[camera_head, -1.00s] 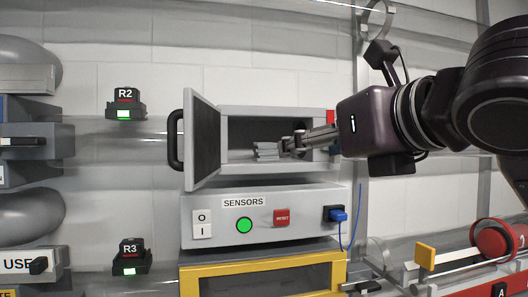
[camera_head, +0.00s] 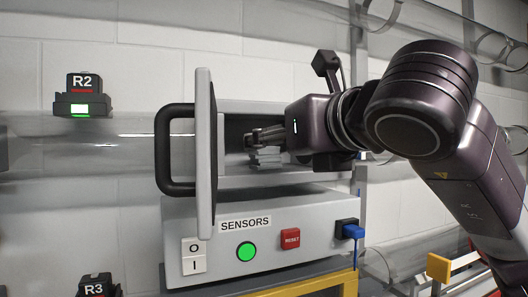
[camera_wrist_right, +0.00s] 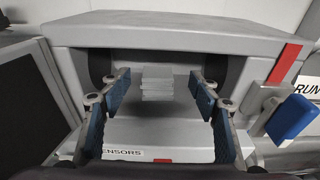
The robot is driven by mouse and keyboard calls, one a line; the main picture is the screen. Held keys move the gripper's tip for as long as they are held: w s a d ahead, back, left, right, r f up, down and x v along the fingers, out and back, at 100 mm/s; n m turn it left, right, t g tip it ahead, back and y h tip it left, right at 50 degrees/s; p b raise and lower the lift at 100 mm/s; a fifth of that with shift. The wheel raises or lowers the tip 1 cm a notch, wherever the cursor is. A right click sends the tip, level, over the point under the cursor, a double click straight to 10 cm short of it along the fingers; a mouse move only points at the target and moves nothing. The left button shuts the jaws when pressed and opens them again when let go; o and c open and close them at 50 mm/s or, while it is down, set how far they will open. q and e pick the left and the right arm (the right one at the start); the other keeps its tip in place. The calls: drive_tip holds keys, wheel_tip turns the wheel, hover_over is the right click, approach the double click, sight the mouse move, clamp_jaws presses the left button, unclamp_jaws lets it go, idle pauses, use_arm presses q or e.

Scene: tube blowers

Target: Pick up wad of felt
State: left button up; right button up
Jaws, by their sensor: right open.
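A light grey, layered block that looks like the wad of felt (camera_wrist_right: 157,86) lies on the floor of the open box in the right wrist view. In the head view a grey piece of it (camera_head: 266,160) shows just below the fingers, partly hidden. My right gripper (camera_head: 256,137) reaches into the box from the right. In the right wrist view the gripper (camera_wrist_right: 159,79) is open, with one blue-padded finger on each side of the felt and gaps on both sides. Whether the tips are level with the felt is hard to tell. My left gripper is not in view.
The box's door (camera_head: 206,150) with its black handle (camera_head: 174,150) stands open at the left. Below is the SENSORS panel (camera_head: 262,215) with a green button (camera_head: 246,251), a red RESET button (camera_head: 290,239) and a blue plug (camera_head: 352,231). Clear tubes run along the wall.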

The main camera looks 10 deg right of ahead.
sight(270, 148)
drive_tip(key=p+x, duration=0.1)
drive_tip(key=x, duration=0.1)
drive_tip(key=shift+w+a+f+p, duration=0.1)
drive_tip(key=shift+w+f+p, duration=0.1)
drive_tip(key=shift+w+p, duration=0.15)
drive_tip(key=shift+x, duration=1.1)
drive_tip(key=shift+a+f, duration=0.1)
drive_tip(key=shift+f, duration=0.1)
drive_tip(key=shift+s, duration=0.15)
drive_tip(key=c, duration=1)
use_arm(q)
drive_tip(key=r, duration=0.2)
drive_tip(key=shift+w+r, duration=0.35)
use_arm(e)
drive_tip(key=shift+c, duration=0.4)
